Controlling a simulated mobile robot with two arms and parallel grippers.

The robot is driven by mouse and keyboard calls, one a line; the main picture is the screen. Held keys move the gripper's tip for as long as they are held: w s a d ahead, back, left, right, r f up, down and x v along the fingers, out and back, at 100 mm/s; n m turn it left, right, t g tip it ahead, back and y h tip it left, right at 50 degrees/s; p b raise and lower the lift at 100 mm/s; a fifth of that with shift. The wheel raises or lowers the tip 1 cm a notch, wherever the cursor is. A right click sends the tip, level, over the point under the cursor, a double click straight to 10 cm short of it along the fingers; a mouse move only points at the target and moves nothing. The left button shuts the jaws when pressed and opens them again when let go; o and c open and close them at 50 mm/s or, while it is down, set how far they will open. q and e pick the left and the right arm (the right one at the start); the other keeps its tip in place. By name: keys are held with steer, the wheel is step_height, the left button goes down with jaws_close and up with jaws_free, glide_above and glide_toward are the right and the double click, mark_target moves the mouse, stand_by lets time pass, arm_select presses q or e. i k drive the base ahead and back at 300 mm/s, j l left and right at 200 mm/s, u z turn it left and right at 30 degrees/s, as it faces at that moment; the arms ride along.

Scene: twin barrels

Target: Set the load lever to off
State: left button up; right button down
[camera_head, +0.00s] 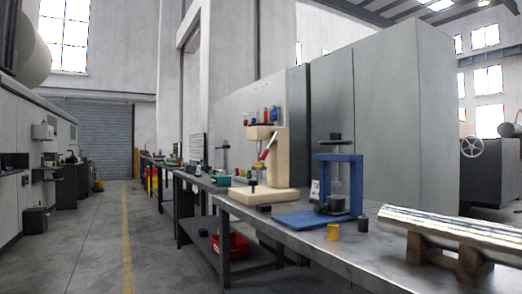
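A lever with a red grip (268,146) is on the front of a beige C-shaped stand (281,165) on the workbench. The lever is tilted, its upper end leaning right. I cannot read any on or off marking, and no label names it as the load lever. Small red and blue bottles stand on top of the beige stand. Neither of my grippers is in view.
The grey metal bench (390,250) runs along the right. On it stand a blue press frame (356,185), a yellow cylinder (333,232), a dark cylinder (363,224) and a shiny metal bar (460,230) on wooden blocks. The floor aisle (100,240) at left is clear.

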mark_target(264, 153)
steer(key=i+j+z, duration=0.25)
steer(key=i+j, duration=0.25)
steer(key=i+j+z, duration=0.3)
steer(key=i+j, duration=0.15)
steer(key=j, duration=0.25)
